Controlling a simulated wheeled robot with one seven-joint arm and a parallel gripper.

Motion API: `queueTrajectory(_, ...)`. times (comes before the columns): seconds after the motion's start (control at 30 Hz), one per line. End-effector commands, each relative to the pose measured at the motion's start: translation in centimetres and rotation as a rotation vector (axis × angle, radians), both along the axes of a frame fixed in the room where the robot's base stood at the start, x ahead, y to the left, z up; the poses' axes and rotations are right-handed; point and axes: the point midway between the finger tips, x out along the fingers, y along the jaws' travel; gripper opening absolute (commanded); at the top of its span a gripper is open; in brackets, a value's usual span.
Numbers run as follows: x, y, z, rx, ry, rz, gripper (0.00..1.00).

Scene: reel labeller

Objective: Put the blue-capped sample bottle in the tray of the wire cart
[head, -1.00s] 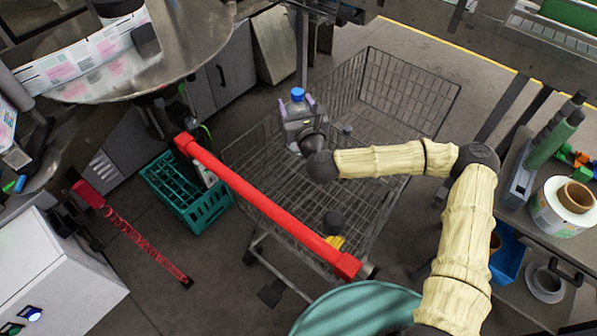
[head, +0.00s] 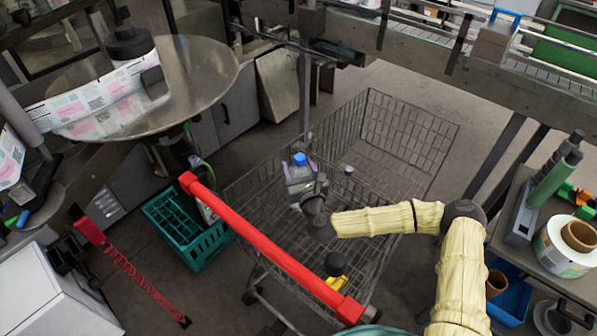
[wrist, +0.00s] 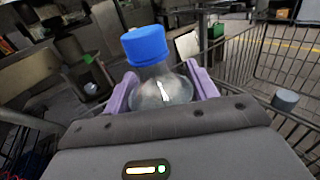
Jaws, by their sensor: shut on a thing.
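The blue-capped sample bottle (wrist: 160,84) is clear with a blue screw cap, and it also shows in the head view (head: 300,162). My gripper (head: 302,172) is shut on it, with a purple finger on each side of the bottle in the wrist view (wrist: 160,90). The bottle is roughly upright. My gripper and the bottle show over the left part of the wire cart (head: 408,125), which has a red handle bar (head: 268,247). Their exact height above the basket cannot be told. The bottle's lower part is hidden by my gripper.
A dark-capped item with yellow (head: 335,268) and a small grey-capped item (head: 348,170) show at the cart. A teal crate (head: 190,232) stands left of it. A conveyor (head: 440,50) runs behind, and a bench with a label reel (head: 565,245) is at right. The cart's far basket looks clear.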

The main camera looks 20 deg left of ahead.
Motion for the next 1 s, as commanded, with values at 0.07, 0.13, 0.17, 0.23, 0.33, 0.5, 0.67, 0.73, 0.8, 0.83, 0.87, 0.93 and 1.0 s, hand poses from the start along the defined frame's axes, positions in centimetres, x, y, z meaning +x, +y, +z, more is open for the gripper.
queueTrajectory(0.07, 0.1, 0.0, -1.0, 0.0, -0.001, -0.001, 0.0)
queueTrajectory(0.13, 0.0, 0.0, -1.6, 0.001, -0.002, -0.001, 0.0)
queueTrajectory(0.17, 0.0, 0.0, -1.7, 0.002, -0.002, 0.0, 0.0)
queueTrajectory(0.23, 0.0, 0.0, -1.8, 0.002, -0.003, 0.0, 0.0)
queueTrajectory(0.33, 0.0, 0.0, -1.7, 0.002, -0.003, 0.0, 0.0)
queueTrajectory(0.5, 0.0, 0.0, -2.1, 0.002, -0.002, 0.0, 0.0)
queueTrajectory(0.67, 0.0, 0.0, -2.4, 0.002, -0.002, 0.0, 0.0)
queueTrajectory(0.73, 0.0, 0.0, -2.6, 0.002, -0.002, 0.0, 0.0)
queueTrajectory(0.8, 0.0, 0.0, -2.7, 0.002, -0.002, 0.0, 0.0)
queueTrajectory(0.83, 0.0, 0.0, -2.8, 0.002, -0.002, 0.0, 0.0)
queueTrajectory(0.87, 0.0, 0.0, -2.9, 0.002, -0.002, 0.0, 0.0)
queueTrajectory(0.93, 0.0, 0.0, -3.0, 0.002, -0.002, 0.0, 0.0)
queueTrajectory(1.0, 0.0, 0.0, -3.0, 0.001, -0.003, 0.0, 0.0)
